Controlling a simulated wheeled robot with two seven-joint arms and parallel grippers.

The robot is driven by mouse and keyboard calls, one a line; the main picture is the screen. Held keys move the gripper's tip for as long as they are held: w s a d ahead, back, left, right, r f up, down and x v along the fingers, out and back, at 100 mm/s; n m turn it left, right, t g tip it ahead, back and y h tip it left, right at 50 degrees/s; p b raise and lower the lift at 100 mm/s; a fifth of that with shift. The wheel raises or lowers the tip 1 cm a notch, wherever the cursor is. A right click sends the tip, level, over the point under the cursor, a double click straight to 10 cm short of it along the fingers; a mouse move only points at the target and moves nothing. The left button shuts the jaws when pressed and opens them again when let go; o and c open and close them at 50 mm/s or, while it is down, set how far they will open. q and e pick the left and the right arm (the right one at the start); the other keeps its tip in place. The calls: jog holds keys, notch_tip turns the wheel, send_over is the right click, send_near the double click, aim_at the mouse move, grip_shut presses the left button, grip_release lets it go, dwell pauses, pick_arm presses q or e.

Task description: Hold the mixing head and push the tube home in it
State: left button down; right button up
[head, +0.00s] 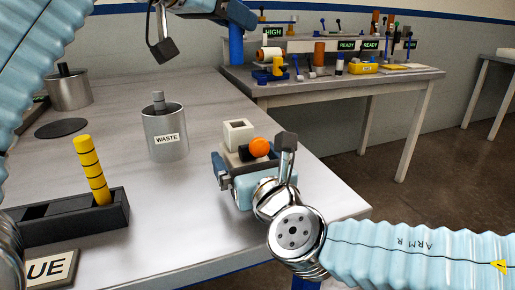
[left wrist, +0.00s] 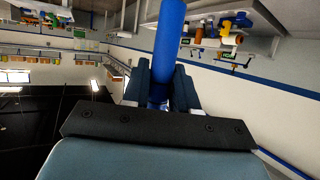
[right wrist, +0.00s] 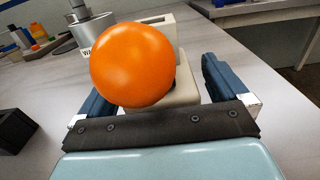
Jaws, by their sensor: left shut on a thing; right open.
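The mixing head appears to be the beige block (head: 232,160) with an orange ball and a square white socket (head: 238,133) on top. It stands near the table's front right edge. The orange ball (right wrist: 133,65) hides much of it in the right wrist view. My right gripper (head: 246,165) is open, with its fingers on either side of the block; contact cannot be told. My left gripper (head: 235,15) is shut on a blue tube (head: 236,45), held upright in the air, above and behind the mixing head. The tube also shows between the fingers in the left wrist view (left wrist: 169,40).
A metal waste can (head: 166,138) stands left of the mixing head. A black rack (head: 75,222) holds a yellow, black-striped rod (head: 91,168). A metal pot (head: 68,90) and a dark disc (head: 62,128) lie farther left. A cluttered back table (head: 330,80) stands behind.

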jog(key=shift+x, duration=0.9)
jog(key=shift+c, duration=0.5)
jog(key=c, duration=1.2)
jog(key=o, duration=1.3)
jog(key=c, duration=0.8)
